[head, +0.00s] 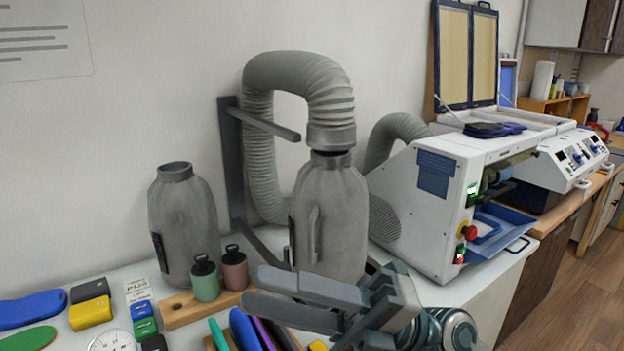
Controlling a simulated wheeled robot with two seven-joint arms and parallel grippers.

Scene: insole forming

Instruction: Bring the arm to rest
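My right gripper (255,288) reaches in from the bottom right, over the workbench. Its two long grey fingers point left and stand apart, with nothing seen between them. They pass in front of the lower part of the grey bottle (338,225) under the hose; whether they touch anything below is hard to tell. My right wrist shows at the bottom, and the rest of that arm is out of frame. My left gripper is not in view.
A second grey bottle (183,225) and a wooden block (190,312) with green and pink small bottles stand left of the gripper. A blue insole (32,309) lies at far left. A white machine (410,215) with a ribbed hose (290,68) stands right.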

